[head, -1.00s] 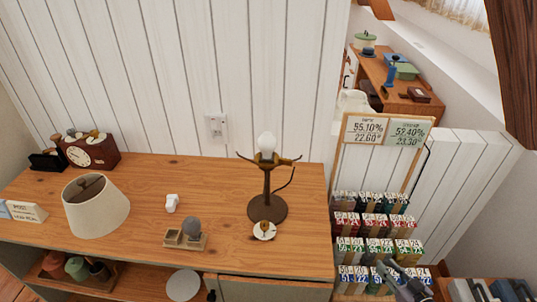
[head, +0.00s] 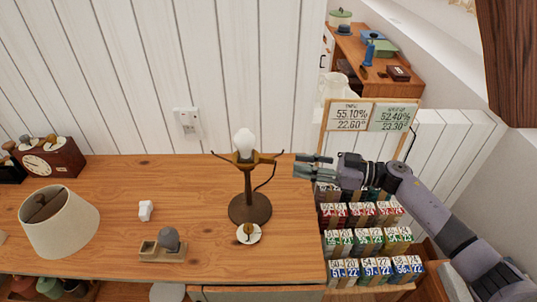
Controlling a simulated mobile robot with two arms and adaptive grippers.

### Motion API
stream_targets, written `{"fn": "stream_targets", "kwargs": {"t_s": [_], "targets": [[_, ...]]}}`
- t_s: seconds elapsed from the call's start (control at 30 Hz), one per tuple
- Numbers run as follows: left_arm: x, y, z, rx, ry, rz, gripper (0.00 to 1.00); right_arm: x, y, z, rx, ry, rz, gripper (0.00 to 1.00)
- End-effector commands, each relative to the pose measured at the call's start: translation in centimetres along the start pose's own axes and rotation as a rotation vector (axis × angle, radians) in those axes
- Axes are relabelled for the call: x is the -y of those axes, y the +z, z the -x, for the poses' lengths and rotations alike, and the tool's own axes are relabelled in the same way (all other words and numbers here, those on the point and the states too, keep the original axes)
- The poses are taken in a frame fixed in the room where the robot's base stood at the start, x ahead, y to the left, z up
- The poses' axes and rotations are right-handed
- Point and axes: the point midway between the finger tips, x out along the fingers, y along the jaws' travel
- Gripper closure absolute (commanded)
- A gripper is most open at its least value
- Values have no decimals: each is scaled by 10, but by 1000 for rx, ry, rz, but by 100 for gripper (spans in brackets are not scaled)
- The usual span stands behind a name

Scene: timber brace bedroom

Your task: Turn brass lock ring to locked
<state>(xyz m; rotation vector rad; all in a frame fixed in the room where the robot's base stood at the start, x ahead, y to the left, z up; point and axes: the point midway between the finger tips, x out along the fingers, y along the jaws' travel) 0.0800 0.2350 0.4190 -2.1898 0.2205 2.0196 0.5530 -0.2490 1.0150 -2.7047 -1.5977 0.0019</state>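A table lamp without its shade stands on the wooden cabinet top, with a dark round base (head: 250,209) and a bare white bulb (head: 244,143). A brass-coloured piece with two side arms (head: 246,159) sits just under the bulb; I cannot make out any lock marking on it. A small white disc with a brass-coloured part (head: 248,234) lies at the front of the lamp base. My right gripper (head: 305,166) is to the right of the lamp, apart from it, pointing left. Its fingers are spread and empty. My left gripper is out of view.
A cream lampshade (head: 60,225), a small white object (head: 145,211), a wooden holder with a grey knob (head: 163,248) and a clock (head: 50,160) are on the cabinet. A rack of small boxes (head: 365,240) stands at right, below my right arm.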

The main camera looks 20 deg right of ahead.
Motion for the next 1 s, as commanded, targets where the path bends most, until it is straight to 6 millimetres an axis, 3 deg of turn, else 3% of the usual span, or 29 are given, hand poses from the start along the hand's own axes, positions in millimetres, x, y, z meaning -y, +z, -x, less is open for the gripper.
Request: {"fn": "stream_targets", "kwargs": {"t_s": [0.2,0.4,0.6,0.87,1.0], "targets": [[2,-7,14,-8,-2,0,36,0,-4,-49,-5,0,-1,72],[2,-9,20,-10,-2,-1,36,-1,-2,-79,-3,1,-1,72],[2,-10,22,-10,-2,-1,36,0,0,-92,0,1,-1,72],[2,-10,22,-11,-1,-2,36,0,0,-93,0,2,0,72],[2,-10,22,-11,-1,-2,36,0,0,-92,0,2,0,80]]}}
